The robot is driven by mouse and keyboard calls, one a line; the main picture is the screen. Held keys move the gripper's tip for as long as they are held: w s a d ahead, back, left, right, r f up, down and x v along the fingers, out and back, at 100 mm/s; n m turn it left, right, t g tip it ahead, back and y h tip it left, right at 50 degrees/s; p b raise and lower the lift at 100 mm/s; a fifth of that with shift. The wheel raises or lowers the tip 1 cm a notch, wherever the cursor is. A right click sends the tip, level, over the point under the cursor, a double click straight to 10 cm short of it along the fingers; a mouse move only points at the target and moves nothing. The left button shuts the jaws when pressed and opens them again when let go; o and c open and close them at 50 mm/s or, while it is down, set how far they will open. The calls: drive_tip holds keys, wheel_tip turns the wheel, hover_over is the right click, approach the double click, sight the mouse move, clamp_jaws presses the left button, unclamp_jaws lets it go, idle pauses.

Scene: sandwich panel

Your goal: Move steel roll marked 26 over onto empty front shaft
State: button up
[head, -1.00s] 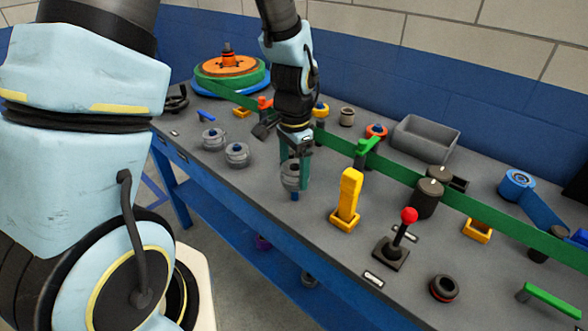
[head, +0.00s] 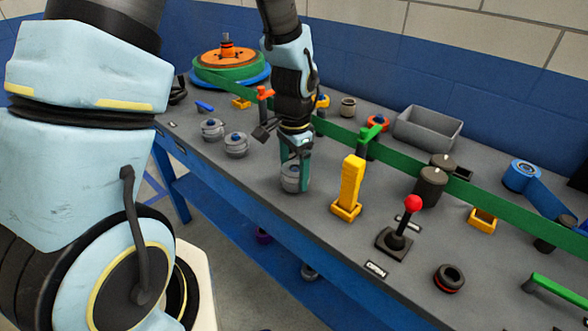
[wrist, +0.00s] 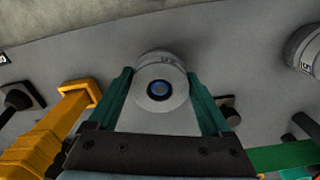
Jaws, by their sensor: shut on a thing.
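My gripper (head: 295,168) is shut on a steel roll (head: 292,184) near the front edge of the bench. In the wrist view the gripper (wrist: 160,82) has its teal fingers on either side of the roll (wrist: 157,62). The roll looks upright and sits at or close to the bench top. Its mark is too small to read.
A yellow upright block (head: 349,188) stands just right of the gripper. Beyond it are a red-knobbed lever (head: 402,224) and a dark ring (head: 448,278). A green belt (head: 400,165) runs along the bench behind. A grey bin (head: 428,127) is at the back.

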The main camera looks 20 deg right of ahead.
drive_tip(key=shift+f+b, duration=0.3)
drive_tip(key=shift+f, duration=0.3)
drive_tip(key=o, duration=1.5)
drive_tip(key=shift+o, duration=0.2)
wheel_tip(320, 180, up, 11)
drive_tip(key=p, duration=0.8)
drive_tip(key=shift+f+p, duration=0.2)
drive_tip(key=shift+p, duration=0.2)
drive_tip(key=shift+f, duration=0.1)
